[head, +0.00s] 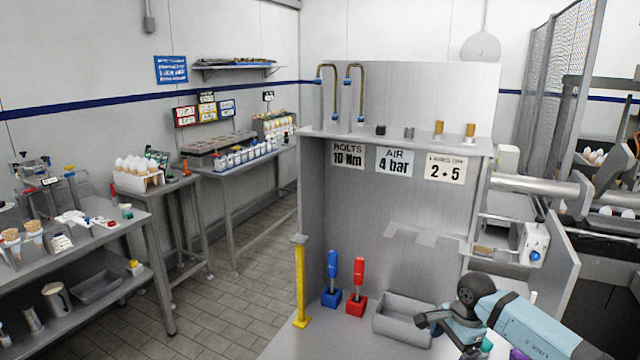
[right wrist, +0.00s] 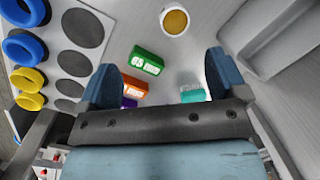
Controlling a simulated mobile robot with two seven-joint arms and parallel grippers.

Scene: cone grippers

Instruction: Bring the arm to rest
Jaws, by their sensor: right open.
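My right arm, light blue, comes in from the lower right in the head view. Its right gripper (head: 432,322) is over the bench beside the right end of the grey tray (head: 388,325). The right wrist view shows its two blue-tipped fingers (right wrist: 162,82) wide apart with nothing gripped between them. Beyond the fingers are a green block (right wrist: 146,60), an orange block (right wrist: 134,86), a partly hidden purple block (right wrist: 128,103) and a teal block (right wrist: 192,90). My left gripper is not in view.
A blue-handled tool (head: 332,275) and a red-handled tool (head: 358,280) stand upright in holders, left of the tray. A yellow post (head: 300,285) stands at the bench's left edge. A grey panel (head: 410,200) rises behind.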

